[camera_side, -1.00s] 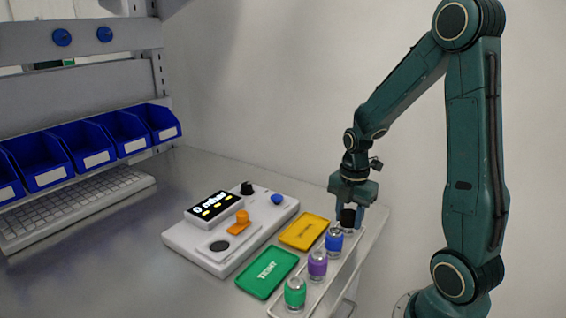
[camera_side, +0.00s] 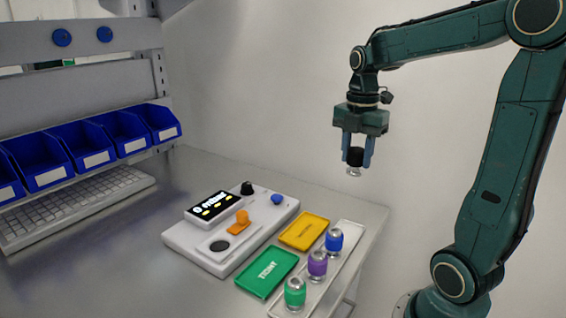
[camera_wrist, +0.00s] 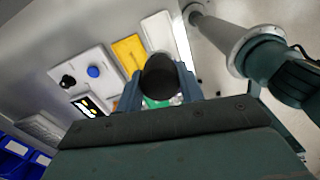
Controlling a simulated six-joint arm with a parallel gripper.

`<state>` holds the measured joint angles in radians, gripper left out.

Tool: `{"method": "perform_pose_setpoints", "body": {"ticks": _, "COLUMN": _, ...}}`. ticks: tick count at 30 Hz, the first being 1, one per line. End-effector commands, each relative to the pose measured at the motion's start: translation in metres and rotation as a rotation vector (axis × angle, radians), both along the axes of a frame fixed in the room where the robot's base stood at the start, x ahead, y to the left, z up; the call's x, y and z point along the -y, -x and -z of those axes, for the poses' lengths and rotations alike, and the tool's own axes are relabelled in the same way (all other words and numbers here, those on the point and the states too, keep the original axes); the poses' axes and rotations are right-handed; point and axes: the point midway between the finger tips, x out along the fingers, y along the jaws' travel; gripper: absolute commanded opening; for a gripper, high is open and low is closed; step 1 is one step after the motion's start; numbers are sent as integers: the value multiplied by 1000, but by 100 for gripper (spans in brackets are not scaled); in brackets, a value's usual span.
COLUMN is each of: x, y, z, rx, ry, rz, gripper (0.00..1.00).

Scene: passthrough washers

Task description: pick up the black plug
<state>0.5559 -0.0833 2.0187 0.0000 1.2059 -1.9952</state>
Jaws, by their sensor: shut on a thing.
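The black plug (camera_side: 354,157) has a black band and a clear or metallic lower end. My gripper (camera_side: 357,152) is shut on it and holds it upright in the air, well above the table's right end. In the wrist view the plug's round black top (camera_wrist: 160,76) shows between the two fingers of my gripper (camera_wrist: 160,84). The plug's lower part is hidden in that view.
A white tray (camera_side: 344,232) below holds plugs with blue (camera_side: 334,239), purple (camera_side: 317,263) and green (camera_side: 295,291) bands. Beside it lie a yellow plate (camera_side: 304,231) and a green plate (camera_side: 267,272). A white device (camera_side: 185,236) with a screen and knobs stands further left.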

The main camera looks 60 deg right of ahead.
Motion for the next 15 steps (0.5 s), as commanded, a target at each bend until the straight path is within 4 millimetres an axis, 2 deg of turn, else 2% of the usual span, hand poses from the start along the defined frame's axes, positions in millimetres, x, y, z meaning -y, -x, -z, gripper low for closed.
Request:
{"method": "perform_pose_setpoints", "body": {"ticks": 6, "x": 0, "y": 0, "z": -20, "rx": 0, "ry": 0, "rz": 0, "gripper": 12}}
{"method": "perform_pose_setpoints", "body": {"ticks": 15, "x": 0, "y": 0, "z": -25, "rx": 0, "ry": 0, "rz": 0, "gripper": 12}}
